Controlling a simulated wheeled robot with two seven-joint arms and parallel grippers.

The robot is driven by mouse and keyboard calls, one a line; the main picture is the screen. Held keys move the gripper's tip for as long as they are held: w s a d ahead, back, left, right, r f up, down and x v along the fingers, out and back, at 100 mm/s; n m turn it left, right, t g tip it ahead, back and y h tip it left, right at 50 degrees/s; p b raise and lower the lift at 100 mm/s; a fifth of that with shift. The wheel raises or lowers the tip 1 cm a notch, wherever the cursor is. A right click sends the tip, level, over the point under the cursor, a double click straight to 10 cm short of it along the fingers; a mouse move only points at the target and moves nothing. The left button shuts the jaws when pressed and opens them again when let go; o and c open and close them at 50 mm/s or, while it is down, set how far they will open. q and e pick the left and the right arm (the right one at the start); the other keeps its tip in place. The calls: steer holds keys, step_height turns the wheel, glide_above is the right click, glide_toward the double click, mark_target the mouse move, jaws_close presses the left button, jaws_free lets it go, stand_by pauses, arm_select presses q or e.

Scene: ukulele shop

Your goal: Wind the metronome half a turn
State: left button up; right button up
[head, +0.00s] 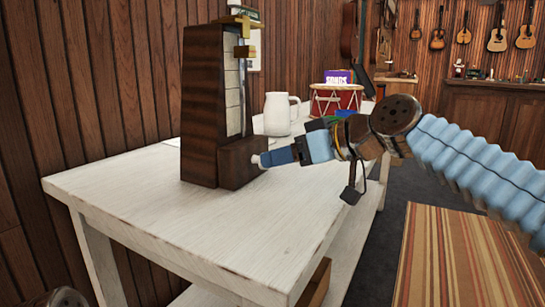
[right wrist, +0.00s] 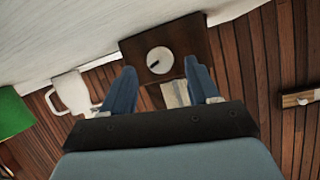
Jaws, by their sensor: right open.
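The metronome (head: 202,100) is a tall dark brown wooden case standing upright on the white table, with a pale scale strip and brass parts at its top. Its small pale winding knob (head: 256,160) is on the side of the lower block, facing my right gripper. My right gripper (head: 268,158) has its blue fingers at the knob. In the right wrist view, the round knob (right wrist: 159,60) with a dark mark shows in the gap between the two open, parted fingertips (right wrist: 158,68). I cannot tell whether either finger touches it. My left gripper is not in view.
The white table (head: 150,215) has free room in front of the metronome. A white mug (head: 277,115) stands behind my gripper, with a red drum (head: 336,98) and a purple box (head: 338,77) farther back. A wood-slat wall (head: 100,75) runs close behind the table.

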steer(key=shift+x, duration=1.5)
steer(key=c, duration=1)
steer(key=shift+d+r+m+g+y+p, duration=0.1)
steer(key=shift+m+g+y+p, duration=0.2)
steer(key=shift+m+g+p, duration=0.5)
steer(key=shift+w+d+m+g+y+p, duration=0.15)
steer(key=shift+m+g+y+p, duration=0.5)
steer(key=shift+m, duration=0.85)
